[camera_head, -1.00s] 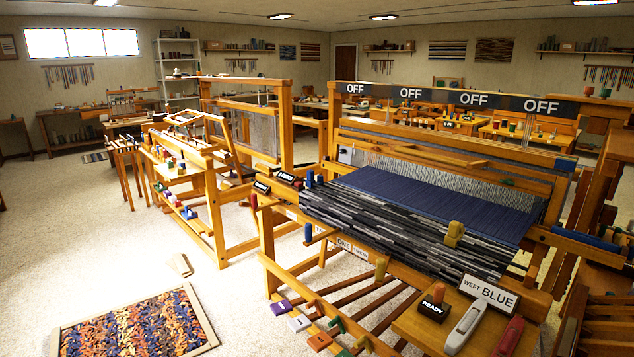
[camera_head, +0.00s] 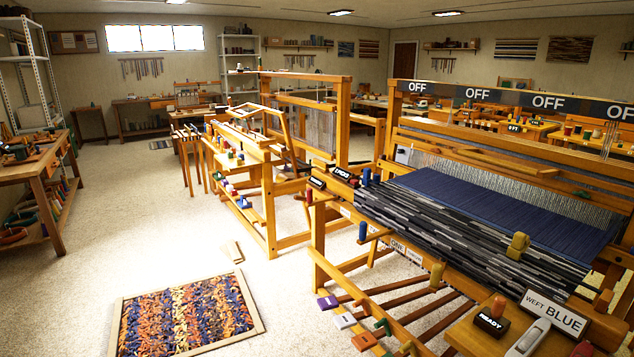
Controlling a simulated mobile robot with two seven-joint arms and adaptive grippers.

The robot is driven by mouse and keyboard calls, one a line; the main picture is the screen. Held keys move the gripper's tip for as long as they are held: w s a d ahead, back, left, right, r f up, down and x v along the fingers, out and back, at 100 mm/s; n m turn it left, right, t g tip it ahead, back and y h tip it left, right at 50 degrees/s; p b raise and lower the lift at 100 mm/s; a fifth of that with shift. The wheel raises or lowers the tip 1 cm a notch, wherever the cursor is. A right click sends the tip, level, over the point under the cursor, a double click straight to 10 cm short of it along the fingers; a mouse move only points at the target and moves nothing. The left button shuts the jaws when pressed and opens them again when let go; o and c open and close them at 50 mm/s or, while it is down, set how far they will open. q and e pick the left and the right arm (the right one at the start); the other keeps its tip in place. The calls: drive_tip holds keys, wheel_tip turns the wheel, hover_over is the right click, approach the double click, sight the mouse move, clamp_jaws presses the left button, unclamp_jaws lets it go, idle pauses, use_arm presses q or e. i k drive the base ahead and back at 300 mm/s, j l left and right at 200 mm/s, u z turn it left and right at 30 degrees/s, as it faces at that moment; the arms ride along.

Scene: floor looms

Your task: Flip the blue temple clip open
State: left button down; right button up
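A large wooden floor loom stands at the right, with dark striped cloth (camera_head: 440,240) and a blue warp (camera_head: 490,212) on it. A small upright blue piece (camera_head: 366,177) sits at the left edge of the cloth, and another blue piece (camera_head: 362,231) is lower on the loom's left front. I cannot tell which, if either, is the blue temple clip, or whether it is open or closed. A yellow block-like piece (camera_head: 517,246) rests on the cloth's right side. Neither of my grippers is in view.
A shelf holds a "WEFT BLUE" sign (camera_head: 554,314), a "READY" block (camera_head: 491,318) and a grey shuttle (camera_head: 528,338). A smaller loom (camera_head: 268,195) stands left of the big one. A framed woven mat (camera_head: 187,316) lies on the floor.

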sight(376, 177)
drive_tip(key=u, duration=0.85)
drive_tip(key=i, duration=5.25)
drive_tip(key=i+j+z, duration=0.1)
drive_tip(key=z, duration=3.15)
